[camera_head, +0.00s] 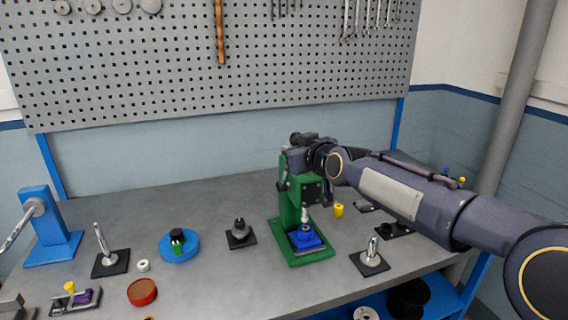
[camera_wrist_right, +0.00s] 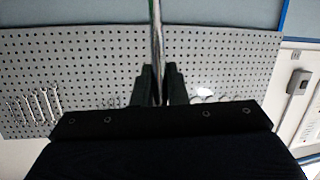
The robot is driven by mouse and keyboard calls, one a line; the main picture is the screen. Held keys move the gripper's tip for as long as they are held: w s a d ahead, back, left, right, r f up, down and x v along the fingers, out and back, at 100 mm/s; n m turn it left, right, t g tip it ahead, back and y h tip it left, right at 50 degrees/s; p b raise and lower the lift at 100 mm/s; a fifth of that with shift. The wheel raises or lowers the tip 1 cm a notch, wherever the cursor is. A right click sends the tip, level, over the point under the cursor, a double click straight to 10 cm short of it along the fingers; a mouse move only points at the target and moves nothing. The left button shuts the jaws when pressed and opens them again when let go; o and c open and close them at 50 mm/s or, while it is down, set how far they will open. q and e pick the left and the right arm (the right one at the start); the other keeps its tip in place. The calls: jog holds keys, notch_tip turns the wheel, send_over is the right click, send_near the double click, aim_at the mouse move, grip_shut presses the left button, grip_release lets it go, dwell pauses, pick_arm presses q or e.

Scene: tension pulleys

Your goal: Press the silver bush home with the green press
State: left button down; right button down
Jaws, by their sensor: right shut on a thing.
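The green press (camera_head: 291,205) stands on the bench right of the middle, with a blue block (camera_head: 312,244) on its base. A pale ram (camera_head: 305,214) comes down just above the block. A small dark and grey piece shows at the block's middle, and I cannot tell whether it is the silver bush. My right gripper (camera_head: 297,142) is at the top of the press. In the right wrist view its fingers (camera_wrist_right: 158,85) are shut on a silver rod (camera_wrist_right: 156,45), which looks like the press lever. My left gripper is not in view.
A blue press-like stand (camera_head: 50,232) is at the far left. A blue round tray (camera_head: 180,250), a red dish (camera_head: 142,292), a white ring (camera_head: 143,266) and dark plates with posts (camera_head: 370,262) lie around the press. A yellow piece (camera_head: 338,210) sits right of it. A pegboard (camera_head: 200,70) is behind.

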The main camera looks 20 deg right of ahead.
jog(key=shift+w+a+r+g+p, duration=0.1)
jog(key=shift+w+r+g+p, duration=0.5)
jog(key=shift+p, duration=1.05)
jog(key=shift+w+a+r+g+p, duration=0.1)
jog(key=shift+w+r+g+p, duration=0.4)
jog(key=shift+p, duration=1.1)
jog(key=shift+w+f+p, duration=0.2)
jog(key=shift+w+p, duration=0.15)
jog(key=shift+w, duration=0.1)
jog(key=shift+d+f+g, duration=0.1)
jog(key=shift+g, duration=0.2)
jog(key=c, duration=1.5)
grip_release()
jog(key=shift+w, duration=0.15)
jog(key=shift+o, duration=0.2)
